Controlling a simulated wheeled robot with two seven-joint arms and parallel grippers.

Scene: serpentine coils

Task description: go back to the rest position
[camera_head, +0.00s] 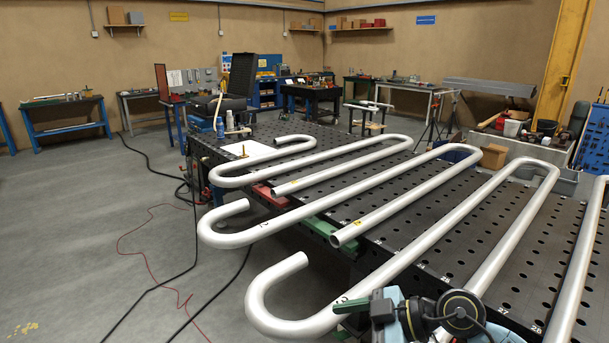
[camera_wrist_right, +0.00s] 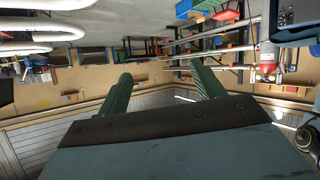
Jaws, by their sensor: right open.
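My right gripper (camera_head: 347,305) shows at the bottom of the head view, with green fingers on a teal body. It is beside the near bent end of the front silver serpentine coil (camera_head: 510,238); I cannot tell whether they touch. In the right wrist view my right gripper (camera_wrist_right: 161,70) has its two green fingers apart, with nothing between them. More silver coil tubing (camera_head: 330,193) lies behind, its bent ends reaching past the left edge of the black perforated table (camera_head: 420,268). My left gripper is not in view.
A green block (camera_head: 320,229) and a red block (camera_head: 268,196) are at the table's left edge under the tubing. Cables (camera_head: 150,265) lie on the grey floor at left, which is otherwise largely open. A yellow column (camera_head: 562,60) and workbenches stand at the back.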

